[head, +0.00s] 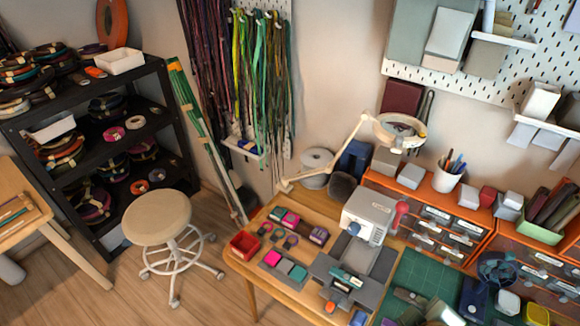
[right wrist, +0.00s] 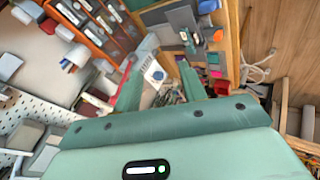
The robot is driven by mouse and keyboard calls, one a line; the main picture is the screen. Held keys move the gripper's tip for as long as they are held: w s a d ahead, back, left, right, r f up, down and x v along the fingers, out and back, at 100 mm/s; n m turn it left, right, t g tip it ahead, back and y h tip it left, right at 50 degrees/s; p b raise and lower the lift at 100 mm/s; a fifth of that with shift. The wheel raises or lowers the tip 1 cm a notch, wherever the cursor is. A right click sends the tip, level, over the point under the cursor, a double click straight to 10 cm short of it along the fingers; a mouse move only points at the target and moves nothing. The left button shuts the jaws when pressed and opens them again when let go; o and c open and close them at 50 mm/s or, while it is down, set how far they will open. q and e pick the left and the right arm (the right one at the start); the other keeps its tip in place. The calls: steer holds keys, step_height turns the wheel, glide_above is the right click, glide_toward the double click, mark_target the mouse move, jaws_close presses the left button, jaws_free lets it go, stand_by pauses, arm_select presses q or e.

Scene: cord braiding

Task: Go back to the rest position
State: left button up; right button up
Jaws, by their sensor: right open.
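My right gripper (right wrist: 160,68) shows in the right wrist view as two green fingers standing apart. The space between the fingertips looks empty. Behind them the workbench and its tools appear turned and at a distance, and the fingers seem to touch nothing. Neither gripper shows in the head view. My left gripper is in no view. The wooden workbench (head: 239,268) carries a white and grey machine (head: 369,213), and no arm of mine is over it in the head view.
A round stool (head: 157,217) stands left of the workbench, before a black shelf (head: 85,150) of cord coils. Cords (head: 262,70) hang on the wall. A lamp (head: 400,130) rises behind the machine. Orange drawers (head: 430,205) line the right. Floor is clear around the stool.

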steer(key=s+d+r+m+g+h, duration=0.1)
steer(key=s+d+r+m+h, duration=0.15)
steer(key=d, duration=0.25)
steer(key=s+a+f+g+y+b, duration=0.1)
steer(key=s+f+b, duration=0.15)
steer(key=f, duration=0.95)
steer(key=s+a+f+g+y+b, duration=0.1)
steer(key=a+f+b, duration=0.15)
steer(key=f, duration=1.05)
steer(key=s+a+f+g+y+b, duration=0.1)
steer(key=s+f+g+b, duration=0.15)
steer(key=f, duration=0.95)
steer(key=s+f+m+g+y+b, duration=0.1)
steer(key=s+f+b, duration=0.4)
steer(key=s+f, duration=1.1)
step_height(320, 180, down, 2)
steer(key=shift+s+d+f+m+g+b, duration=0.1)
steer(key=shift+s+d+m+g+b, duration=0.25)
steer(key=shift+m, duration=0.3)
steer(key=shift+a, duration=0.1)
